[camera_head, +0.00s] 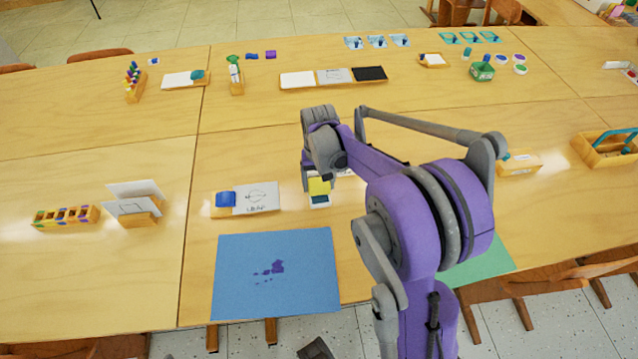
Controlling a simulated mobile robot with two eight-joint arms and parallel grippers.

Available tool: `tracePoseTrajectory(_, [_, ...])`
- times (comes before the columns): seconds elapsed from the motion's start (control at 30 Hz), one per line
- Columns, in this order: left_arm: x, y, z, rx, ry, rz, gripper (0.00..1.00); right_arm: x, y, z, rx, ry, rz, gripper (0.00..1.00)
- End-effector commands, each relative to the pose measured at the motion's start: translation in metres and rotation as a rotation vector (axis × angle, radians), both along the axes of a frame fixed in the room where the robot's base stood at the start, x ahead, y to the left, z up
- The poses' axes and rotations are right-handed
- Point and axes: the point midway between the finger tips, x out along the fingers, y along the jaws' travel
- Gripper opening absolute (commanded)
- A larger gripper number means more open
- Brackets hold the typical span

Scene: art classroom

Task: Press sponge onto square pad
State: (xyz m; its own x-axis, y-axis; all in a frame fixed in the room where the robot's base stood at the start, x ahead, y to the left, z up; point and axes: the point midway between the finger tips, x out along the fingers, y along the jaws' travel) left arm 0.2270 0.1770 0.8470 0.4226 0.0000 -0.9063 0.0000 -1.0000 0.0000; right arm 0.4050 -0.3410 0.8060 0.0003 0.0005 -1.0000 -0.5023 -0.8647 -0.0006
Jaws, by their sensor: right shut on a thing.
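My right gripper (320,177) points down near the middle of the table, partly hidden by my own purple wrist. It is shut on a yellow sponge (319,187). Just below the sponge in the picture is a small square pad (320,199), dark teal with a white edge. The sponge overlaps the pad's far part in view. I cannot tell whether the two touch.
A blue sheet (240,290) with purple blotches lies at the front edge. A card with a blue block (226,199) lies to the left. A green sheet (478,263) is partly behind my arm. A wooden caddy (600,152) stands at right. Bare table lies left of the blue sheet.

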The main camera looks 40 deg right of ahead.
Motion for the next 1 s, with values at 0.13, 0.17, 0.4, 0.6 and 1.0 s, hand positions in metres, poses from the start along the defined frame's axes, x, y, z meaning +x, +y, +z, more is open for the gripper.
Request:
tracePoseTrajectory(0.13, [0.001, 0.0, 0.011, 0.0, -0.004, 0.0, 0.5, 0.001, 0.0, 0.015, -0.001, -0.001, 0.0, 0.32])
tracePoseTrajectory(0.17, [0.002, 0.0, 0.013, 0.0, -0.004, 0.0, 0.5, 0.001, 0.0, 0.018, -0.001, -0.001, 0.0, 0.32])
tracePoseTrajectory(0.4, [0.004, 0.0, 0.026, 0.0, -0.009, 0.0, 0.5, 0.001, 0.0, 0.037, -0.001, -0.001, 0.0, 0.32])
tracePoseTrajectory(0.6, [0.006, 0.0, 0.037, 0.0, -0.013, 0.0, 0.5, 0.0, 0.0, 0.052, -0.001, -0.001, 0.0, 0.32])
tracePoseTrajectory(1.0, [0.006, 0.0, 0.037, 0.0, -0.013, 0.0, 0.5, 0.0, 0.0, 0.052, 0.0, 0.0, 0.0, 0.32])
